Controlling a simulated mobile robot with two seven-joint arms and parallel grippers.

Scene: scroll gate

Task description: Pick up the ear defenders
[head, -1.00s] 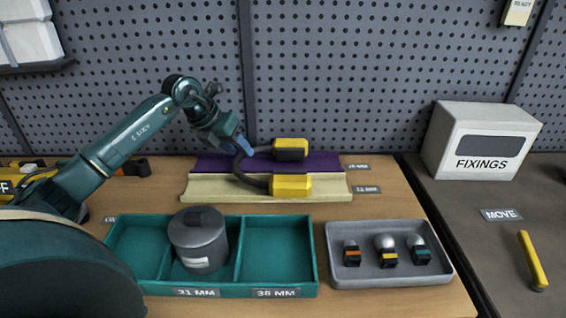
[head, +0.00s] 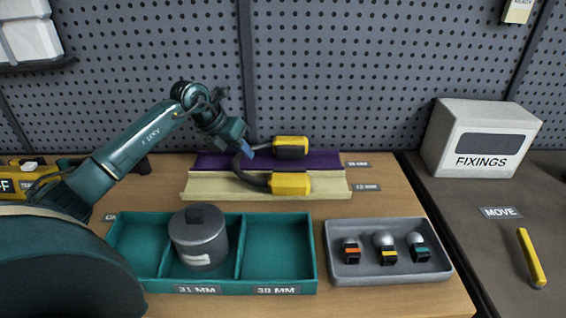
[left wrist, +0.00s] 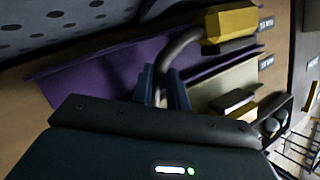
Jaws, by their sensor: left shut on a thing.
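The ear defenders (head: 289,183) have two yellow and black cups joined by a dark curved band. They lie across the stepped purple and cream rack (head: 220,187) at the back of the bench. My left gripper (head: 246,154) is shut on the band, at its left bend. In the left wrist view the gripper's blue fingers (left wrist: 162,88) stand either side of the band, and one yellow cup (left wrist: 230,22) shows beyond them. The cups appear to rest on or just over the rack; I cannot tell if there is a gap. My right gripper is not in view.
A teal divided tray (head: 280,245) with a grey lidded pot (head: 199,240) stands in front. A grey tray (head: 345,272) with several small knobbed pieces is to its right. A white FIXINGS box (head: 485,140) and a yellow bar (head: 531,258) are far right. A pegboard (head: 340,80) rises behind.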

